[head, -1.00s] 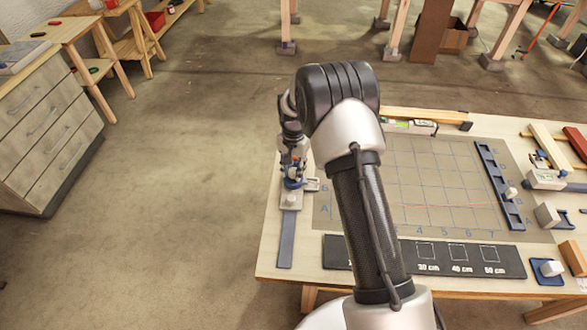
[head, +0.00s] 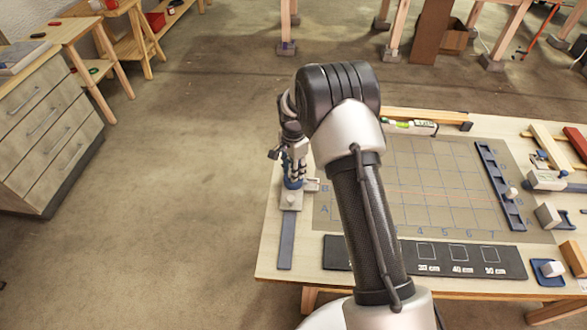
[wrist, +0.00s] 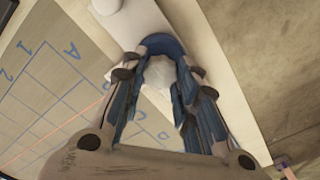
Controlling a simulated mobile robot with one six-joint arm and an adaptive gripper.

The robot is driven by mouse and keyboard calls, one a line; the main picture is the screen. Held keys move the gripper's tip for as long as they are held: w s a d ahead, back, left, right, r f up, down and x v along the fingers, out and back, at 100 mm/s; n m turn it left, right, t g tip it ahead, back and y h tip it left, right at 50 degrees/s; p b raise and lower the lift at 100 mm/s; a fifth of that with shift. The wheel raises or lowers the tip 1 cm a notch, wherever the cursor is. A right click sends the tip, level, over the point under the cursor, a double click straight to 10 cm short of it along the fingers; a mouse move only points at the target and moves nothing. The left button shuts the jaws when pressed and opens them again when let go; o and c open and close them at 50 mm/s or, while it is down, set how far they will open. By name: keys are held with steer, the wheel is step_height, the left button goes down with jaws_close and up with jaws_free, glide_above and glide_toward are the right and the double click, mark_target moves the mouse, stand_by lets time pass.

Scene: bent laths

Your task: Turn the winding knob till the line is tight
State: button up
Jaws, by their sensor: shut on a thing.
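My gripper (head: 293,180) points down at the left edge of the mat, over the winder (head: 291,201), a pale block on the table's left side. In the wrist view my gripper's blue-padded fingers (wrist: 160,95) are shut around the pale winding knob (wrist: 158,72), which shows only in part between them. The line (head: 440,195) is a thin red thread across the gridded mat toward the blue rail at the right. It also shows in the wrist view (wrist: 62,132). It looks nearly straight, but my arm hides part of it.
The gridded mat (head: 460,165) fills the table's middle. A black board with marked squares (head: 478,262) lies in front. A dark blue rail (head: 498,185) and small blocks stand at the right. A spirit level (head: 410,127) lies at the back. Floor left of the table is clear.

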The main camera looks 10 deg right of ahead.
stand_by(0.3)
steer(key=o, duration=1.1)
steer(key=shift+r, duration=0.1)
step_height(320, 180, up, 12)
steer(key=shift+f, duration=0.1)
